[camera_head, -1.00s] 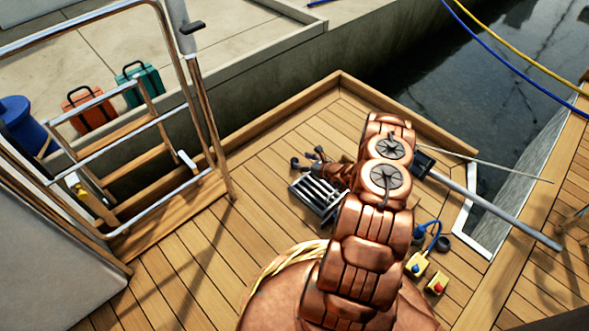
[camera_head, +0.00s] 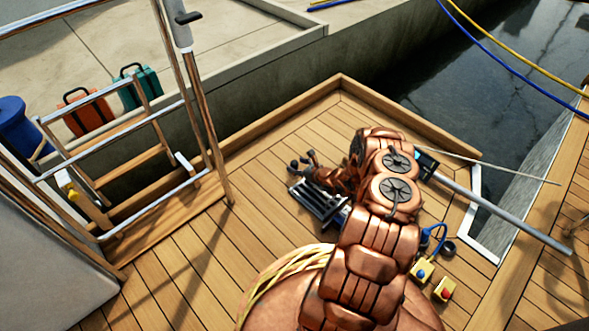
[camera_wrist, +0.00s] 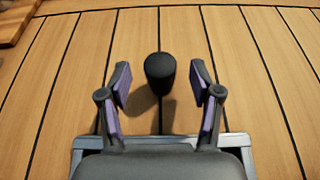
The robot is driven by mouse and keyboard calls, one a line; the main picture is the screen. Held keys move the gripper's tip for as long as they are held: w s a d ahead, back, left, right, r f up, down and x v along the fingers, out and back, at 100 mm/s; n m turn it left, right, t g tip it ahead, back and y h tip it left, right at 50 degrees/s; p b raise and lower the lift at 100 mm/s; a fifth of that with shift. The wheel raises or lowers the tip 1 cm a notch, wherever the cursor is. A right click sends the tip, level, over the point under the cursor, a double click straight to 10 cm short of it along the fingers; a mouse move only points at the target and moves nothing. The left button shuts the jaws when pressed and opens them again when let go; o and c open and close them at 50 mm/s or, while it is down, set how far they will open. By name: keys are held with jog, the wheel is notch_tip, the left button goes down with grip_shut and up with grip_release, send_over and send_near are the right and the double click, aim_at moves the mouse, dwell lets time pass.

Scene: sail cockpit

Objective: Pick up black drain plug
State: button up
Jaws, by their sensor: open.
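The black drain plug (camera_wrist: 160,72) is a small dark, rounded cylinder standing on the planked deck in the wrist view. My gripper (camera_wrist: 160,80) is open, with one purple-padded finger on each side of the plug and a visible gap on both sides. Whether the plug is level with the fingertips in height, I cannot tell. In the head view my gripper (camera_head: 301,164) is low over the deck beside a metal grate (camera_head: 315,199). I cannot make out the plug there.
The grate's grey frame (camera_wrist: 238,141) lies under my gripper in the wrist view. Yellow button boxes (camera_head: 423,271) and a dark round piece (camera_head: 449,247) lie at right. A boarding ladder (camera_head: 130,150) stands at left. Open planks lie between ladder and grate.

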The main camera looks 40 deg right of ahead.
jog(key=shift+b+x, duration=0.4)
jog(key=shift+x, duration=0.7)
grip_shut()
jog(key=shift+r, duration=0.15)
